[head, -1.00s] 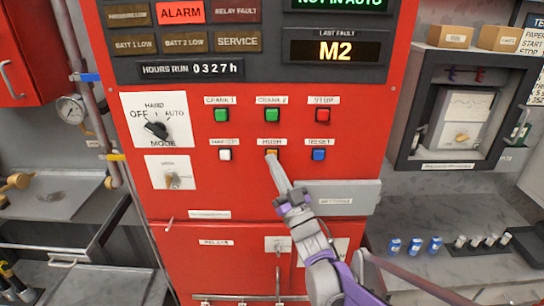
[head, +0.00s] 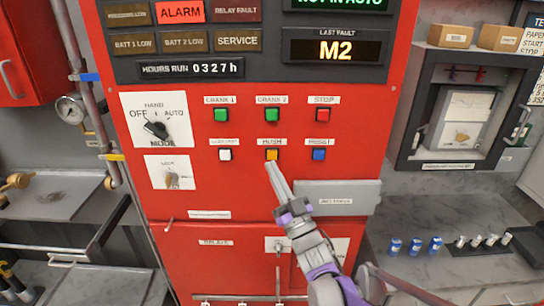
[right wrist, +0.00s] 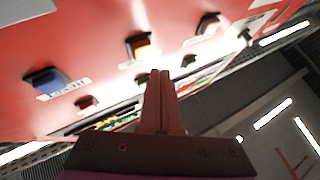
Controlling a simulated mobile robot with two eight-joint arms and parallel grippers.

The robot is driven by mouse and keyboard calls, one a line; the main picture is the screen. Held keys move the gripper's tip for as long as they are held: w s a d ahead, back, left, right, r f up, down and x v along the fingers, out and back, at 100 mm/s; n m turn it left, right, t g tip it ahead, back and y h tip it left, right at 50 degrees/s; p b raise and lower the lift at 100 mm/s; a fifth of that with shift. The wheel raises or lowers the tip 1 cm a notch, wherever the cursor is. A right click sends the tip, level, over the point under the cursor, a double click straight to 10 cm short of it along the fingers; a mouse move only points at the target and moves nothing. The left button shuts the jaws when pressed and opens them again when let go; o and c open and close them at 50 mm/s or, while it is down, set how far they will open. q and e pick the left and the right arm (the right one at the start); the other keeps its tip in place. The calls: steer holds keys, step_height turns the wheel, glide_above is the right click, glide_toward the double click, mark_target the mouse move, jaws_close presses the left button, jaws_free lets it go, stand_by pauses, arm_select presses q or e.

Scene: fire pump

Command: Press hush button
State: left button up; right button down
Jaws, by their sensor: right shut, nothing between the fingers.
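The hush button (head: 271,154) is a yellow-orange square under the label HUSH on the red panel, in the middle of the lower button row. It glows bright in the right wrist view (right wrist: 143,47). My right gripper (head: 271,166) is shut and empty. Its fingertips are just below the hush button in the head view, and the button face shows uncovered. In the right wrist view the shut fingers (right wrist: 156,75) point at the panel with the tips just short of the button, apparently apart from it. My left gripper is not in view.
A blue button (head: 319,154) is to the right of hush and a white button (head: 225,154) to its left. Green buttons (head: 271,115) and a red one (head: 322,115) are above. A grey plate (head: 345,197) juts out at lower right, close to my right arm.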

steer(key=s, duration=0.3)
steer(key=shift+s, duration=0.3)
stand_by(0.4)
steer(key=s+d+f+m+g+h, duration=0.2)
steer(key=d+f+m+g+h, duration=0.1)
steer(key=d+f+h, duration=0.3)
steer(key=s+d+f+m+g+h, duration=0.3)
steer(key=d+f+h, duration=0.3)
steer(key=d, duration=0.1)
steer(key=s+d+f+g, duration=0.2)
steer(key=s+f+g, duration=0.3)
steer(key=s+f, duration=0.3)
steer(key=s+d+f+g+h, duration=0.1)
steer(key=s+f+g, duration=0.4)
steer(key=s, duration=0.9)
step_height(320, 180, down, 3)
steer(key=shift+d+f, duration=0.2)
steer(key=shift+d, duration=0.4)
